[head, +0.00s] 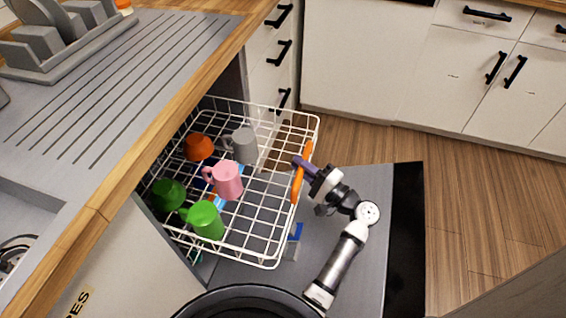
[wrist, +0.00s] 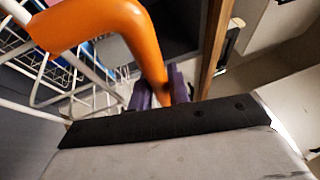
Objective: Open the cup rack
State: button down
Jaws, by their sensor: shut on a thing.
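The cup rack (head: 252,262) is a white wire basket pulled partway out of the cabinet under the counter. It holds several mugs: a pink mug (head: 228,181), a grey mug (head: 243,146), an orange one (head: 199,147) and two green ones (head: 207,221). An orange handle (head: 297,184) is on the rack's front right side. My gripper (head: 301,163), with purple fingers, is shut on this handle near its far part. In the wrist view the orange handle (wrist: 146,50) runs down between the purple fingers (wrist: 158,88). The contact is partly hidden there.
A grey open door panel (head: 372,215) with a dark edge lies below and right of the rack. A wooden-edged counter (head: 130,165) is at left. White drawers (head: 268,75) with black handles stand behind the rack. Wooden floor (head: 470,200) is clear at right.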

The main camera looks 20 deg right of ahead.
jog(key=shift+s+d, duration=0.55)
jog(key=shift+d, duration=0.15)
jog(key=c, duration=1.3)
grip_release()
jog(key=b+v, duration=0.1)
jog(key=v, duration=1.2)
jog(key=shift+s+d+b, duration=0.2)
jog(key=shift+s+b, duration=0.15)
jog(key=shift+b, duration=0.05)
